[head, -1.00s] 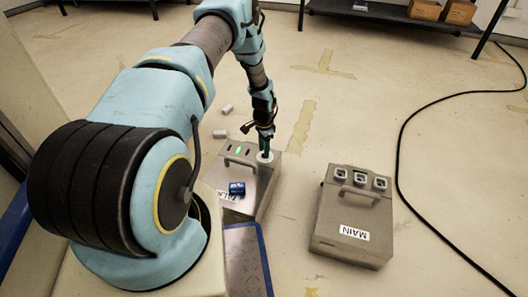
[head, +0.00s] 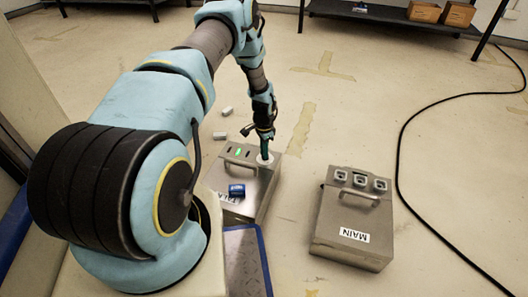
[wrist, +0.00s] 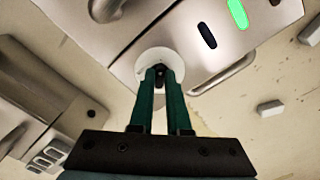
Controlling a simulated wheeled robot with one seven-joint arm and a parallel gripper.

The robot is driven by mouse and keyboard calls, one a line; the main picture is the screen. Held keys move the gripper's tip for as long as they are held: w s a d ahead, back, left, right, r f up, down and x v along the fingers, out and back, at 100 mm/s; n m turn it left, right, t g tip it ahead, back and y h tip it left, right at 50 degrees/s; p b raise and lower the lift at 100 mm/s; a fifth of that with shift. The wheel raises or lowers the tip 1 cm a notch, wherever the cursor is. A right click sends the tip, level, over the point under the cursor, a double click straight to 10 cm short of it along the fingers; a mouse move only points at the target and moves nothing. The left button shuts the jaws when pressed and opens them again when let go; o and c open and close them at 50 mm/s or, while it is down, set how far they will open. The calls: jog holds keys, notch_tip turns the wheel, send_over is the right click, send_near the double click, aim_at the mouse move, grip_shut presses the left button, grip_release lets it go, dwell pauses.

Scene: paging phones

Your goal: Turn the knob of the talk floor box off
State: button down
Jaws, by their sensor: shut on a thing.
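The talk floor box (head: 247,206) is a grey metal case on the floor, its label partly hidden by a small blue object. Its knob (wrist: 159,76) is small and dark, on a round white dial, which also shows in the head view (head: 264,159) at the box's far right corner. My gripper (head: 264,152) reaches down from above with its green fingers shut on the knob; the fingers in the wrist view (wrist: 160,75) hide much of it. A green light (wrist: 237,13) glows on the box beside dark slots. The knob's exact setting cannot be told.
The MAIN box (head: 348,220), with a handle and three white-framed sockets, stands to the right with a gap between. The blue object (head: 237,190) lies on the talk box. Small white blocks (head: 220,135) lie behind it. A black cable (head: 400,150) curves along the right floor.

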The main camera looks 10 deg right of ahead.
jog(key=shift+n, duration=0.3)
jog(key=n, duration=0.4)
jog(key=shift+s+p, duration=0.1)
jog(key=shift+p, duration=0.25)
jog(key=n, duration=0.4)
jog(key=shift+s+d+n, duration=0.1)
jog(key=shift+d+n, duration=0.05)
jog(key=shift+n, duration=0.25)
jog(key=n, duration=0.4)
jog(key=shift+d, duration=0.1)
jog(key=shift+n, duration=2.3)
jog(key=shift+d, duration=0.1)
jog(key=c, duration=0.9)
grip_release()
jog(key=shift+r+p, duration=1.55)
jog(key=shift+r, duration=3.85)
